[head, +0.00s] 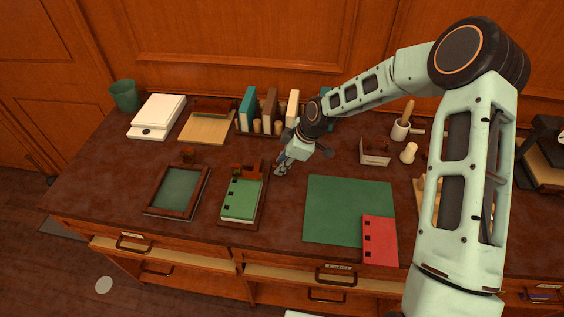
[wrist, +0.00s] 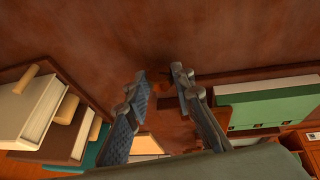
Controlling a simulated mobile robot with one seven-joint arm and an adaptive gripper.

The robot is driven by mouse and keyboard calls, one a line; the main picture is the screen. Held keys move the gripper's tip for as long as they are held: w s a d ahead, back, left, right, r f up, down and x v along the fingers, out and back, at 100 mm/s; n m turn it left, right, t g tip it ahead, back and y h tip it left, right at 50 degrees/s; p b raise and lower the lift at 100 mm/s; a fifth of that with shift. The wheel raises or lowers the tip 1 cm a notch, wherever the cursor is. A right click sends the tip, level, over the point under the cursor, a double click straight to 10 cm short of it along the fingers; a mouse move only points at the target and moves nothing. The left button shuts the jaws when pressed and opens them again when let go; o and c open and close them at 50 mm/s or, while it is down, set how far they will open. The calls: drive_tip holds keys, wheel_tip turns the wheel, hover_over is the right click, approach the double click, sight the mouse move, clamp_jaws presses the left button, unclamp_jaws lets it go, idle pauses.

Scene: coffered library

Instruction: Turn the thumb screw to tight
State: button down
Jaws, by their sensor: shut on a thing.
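My gripper (head: 280,171) is low over the desk, just right of the wooden punching board (head: 263,204) that bears a green notebook (head: 241,198). A brown clamp block (head: 247,172) sits at the notebook's far end. The green notebook also shows at the right of the wrist view (wrist: 265,105).
A book rack (head: 270,131) with several books stands behind my gripper. A green mat (head: 330,205) with a red notebook (head: 380,240) lies to the right. A dark framed tray (head: 178,190) lies to the left. The desk between board and mat is bare.

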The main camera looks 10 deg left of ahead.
drive_tip(key=shift+w+f+m+g, duration=0.1)
drive_tip(key=shift+w+m+g, duration=0.05)
drive_tip(key=shift+g, duration=0.55)
drive_tip(key=shift+w+m+g, duration=0.15)
drive_tip(key=shift+g, duration=0.55)
drive_tip(key=shift+g+b, duration=0.4)
drive_tip(key=c, duration=1.9)
unclamp_jaws()
drive_tip(key=shift+c, duration=0.2)
drive_tip(key=v, duration=1.2)
